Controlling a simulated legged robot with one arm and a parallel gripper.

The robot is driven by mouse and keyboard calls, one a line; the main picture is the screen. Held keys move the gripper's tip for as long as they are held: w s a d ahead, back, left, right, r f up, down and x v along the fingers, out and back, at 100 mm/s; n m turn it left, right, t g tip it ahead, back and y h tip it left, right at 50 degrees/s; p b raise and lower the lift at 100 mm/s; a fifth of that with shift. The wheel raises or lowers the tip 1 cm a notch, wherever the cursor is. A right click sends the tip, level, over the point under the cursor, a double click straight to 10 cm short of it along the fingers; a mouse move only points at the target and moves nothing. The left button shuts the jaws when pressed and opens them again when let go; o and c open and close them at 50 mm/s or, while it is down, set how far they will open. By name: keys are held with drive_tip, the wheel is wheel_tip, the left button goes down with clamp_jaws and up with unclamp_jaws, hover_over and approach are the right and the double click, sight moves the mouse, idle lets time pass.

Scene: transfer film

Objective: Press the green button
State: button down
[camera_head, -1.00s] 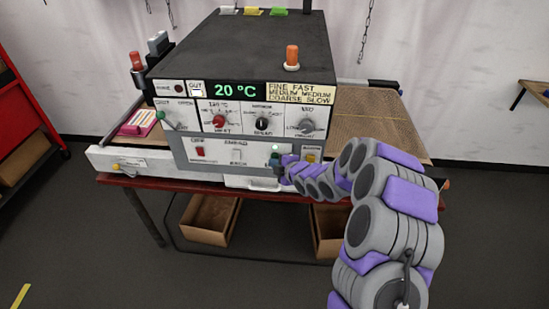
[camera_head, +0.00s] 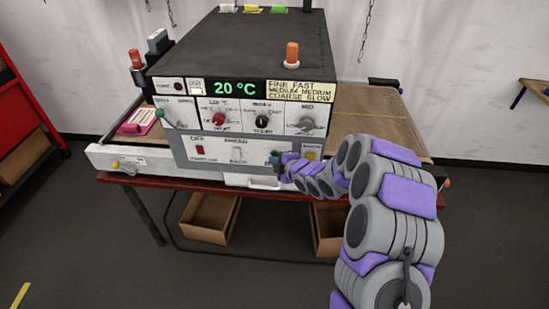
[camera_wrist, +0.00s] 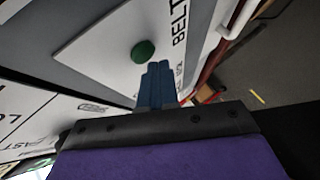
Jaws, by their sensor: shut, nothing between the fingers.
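The green button (camera_wrist: 143,51) is a round green knob on a light panel plate marked "BELT", on the front of the machine (camera_head: 240,136). In the wrist view it stands just beyond the fingertips of my gripper (camera_wrist: 158,66). My gripper's blue fingers are together, with nothing between them. In the head view my gripper (camera_head: 275,159) is at the lower right of the machine's front panel and mostly covers the button. Whether the fingertips touch the button cannot be told.
A red switch (camera_head: 199,150) and a white switch (camera_head: 236,154) sit left of my gripper on the same panel. Several knobs lie above, under a display (camera_head: 235,89) reading 20 °C. Cardboard boxes (camera_head: 209,217) stand below the table.

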drive_tip(key=shift+s, duration=0.1)
drive_tip(key=s+b, duration=0.5)
drive_tip(key=s, duration=0.1)
drive_tip(key=shift+a+b, duration=0.1)
drive_tip(key=shift+b, duration=0.3)
idle(0.5)
